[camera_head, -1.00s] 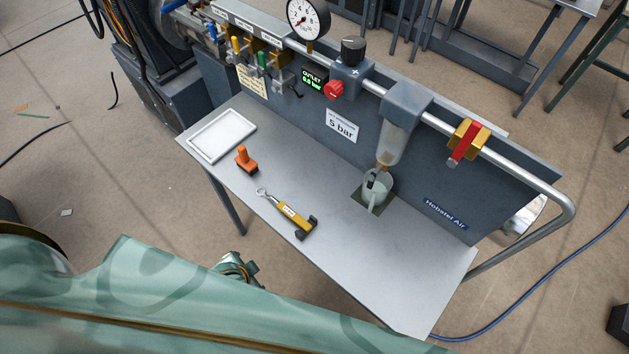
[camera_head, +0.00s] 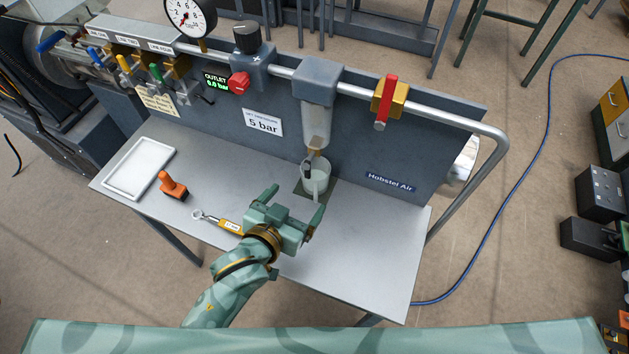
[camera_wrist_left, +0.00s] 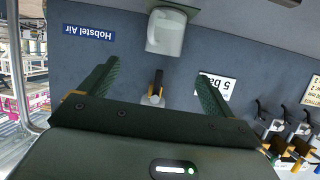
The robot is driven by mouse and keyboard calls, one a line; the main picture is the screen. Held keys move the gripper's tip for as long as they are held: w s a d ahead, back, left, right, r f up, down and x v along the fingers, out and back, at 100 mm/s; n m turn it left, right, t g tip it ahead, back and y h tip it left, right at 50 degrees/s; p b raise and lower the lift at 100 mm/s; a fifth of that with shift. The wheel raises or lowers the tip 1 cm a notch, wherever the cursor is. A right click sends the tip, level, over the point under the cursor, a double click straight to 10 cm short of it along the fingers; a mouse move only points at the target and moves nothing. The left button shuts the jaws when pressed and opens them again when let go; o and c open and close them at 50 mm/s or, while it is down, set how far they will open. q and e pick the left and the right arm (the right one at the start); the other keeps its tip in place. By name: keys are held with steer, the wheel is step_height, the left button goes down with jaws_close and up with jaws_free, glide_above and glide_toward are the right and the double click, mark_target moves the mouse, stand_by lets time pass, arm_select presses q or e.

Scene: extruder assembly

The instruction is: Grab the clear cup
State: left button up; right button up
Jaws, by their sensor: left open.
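The clear cup (camera_head: 317,182) is a pale, translucent cup with a handle. It stands on a dark square patch (camera_head: 328,190) on the bench, under the drain of a hanging bowl (camera_head: 316,124). My left gripper (camera_head: 296,203) is open and empty, in front of the cup on the near side, with its fingers spread. In the left wrist view, which is upside down, the cup (camera_wrist_left: 166,32) is beyond the open fingertips (camera_wrist_left: 157,74), apart from both, and the drain (camera_wrist_left: 153,88) shows between the fingers. My right gripper is not in view.
The bench (camera_head: 350,255) carries a white tray (camera_head: 140,168), an orange-handled tool (camera_head: 172,186) and a yellow tool (camera_head: 229,226) partly behind my left gripper. A grey panel (camera_head: 350,155) rises behind the cup, with a pipe rail above it. The bench's right side is clear.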

mark_target(309, 181)
arm_select(q)
steer(key=b+x, duration=0.1)
steer(key=x, duration=0.5)
steer(key=shift+w+f, duration=0.1)
steer(key=shift+f, duration=0.15)
steer(key=b+x, duration=0.2)
steer(key=x, duration=0.3)
steer(key=shift+w+a+f+b, duration=0.2)
steer(key=shift+w+f+b, duration=0.1)
steer(key=shift+b, duration=0.1)
steer(key=shift+s+r, duration=0.1)
steer(key=shift+c, duration=0.3)
steer(key=c, duration=1)
